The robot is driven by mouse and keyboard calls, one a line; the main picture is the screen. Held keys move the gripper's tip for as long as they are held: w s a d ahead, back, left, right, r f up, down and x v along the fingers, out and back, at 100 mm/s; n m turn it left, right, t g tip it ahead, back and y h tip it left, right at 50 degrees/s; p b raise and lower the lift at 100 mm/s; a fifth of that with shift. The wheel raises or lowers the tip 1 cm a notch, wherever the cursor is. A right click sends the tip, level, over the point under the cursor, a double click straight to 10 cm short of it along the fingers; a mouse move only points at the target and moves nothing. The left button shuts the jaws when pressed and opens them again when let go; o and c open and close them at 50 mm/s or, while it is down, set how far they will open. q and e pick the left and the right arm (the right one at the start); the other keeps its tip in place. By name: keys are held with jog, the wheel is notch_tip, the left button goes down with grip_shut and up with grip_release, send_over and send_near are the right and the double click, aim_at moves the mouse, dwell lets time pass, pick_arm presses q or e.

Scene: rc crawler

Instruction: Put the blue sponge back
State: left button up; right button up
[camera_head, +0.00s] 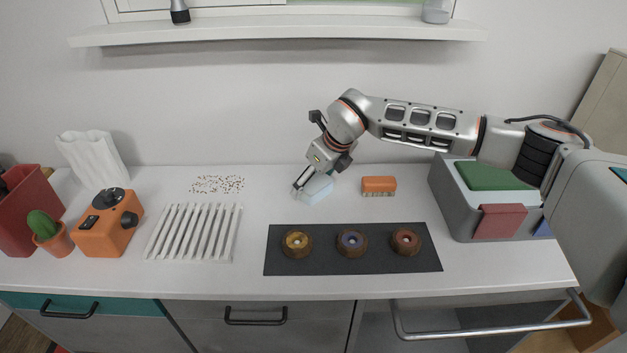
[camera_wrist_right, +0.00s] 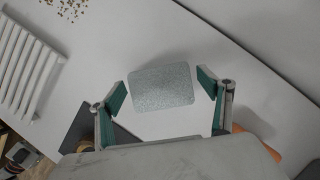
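The pale blue sponge (camera_head: 317,190) lies on the white counter toward the back, left of an orange brush-like block (camera_head: 379,185). In the right wrist view the sponge (camera_wrist_right: 162,87) looks like a flat, speckled grey-blue rectangle between the fingers. My right gripper (camera_head: 309,181) reaches down over it from the right and hides part of it in the head view. Its two green-padded fingers (camera_wrist_right: 163,96) are spread, one on each side of the sponge, with visible gaps. My left gripper is not in view.
A dark mat (camera_head: 325,262) with three brown rings lies in front. A grey box (camera_head: 455,205) with green, red and blue parts stands at right. A white slatted rack (camera_head: 193,232), orange device (camera_head: 107,222) and scattered crumbs (camera_head: 217,184) are at left.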

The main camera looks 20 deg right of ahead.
jog(key=shift+r, duration=0.5)
jog(key=v, duration=1.1)
jog(key=shift+s, duration=0.2)
jog(key=shift+r, duration=0.1)
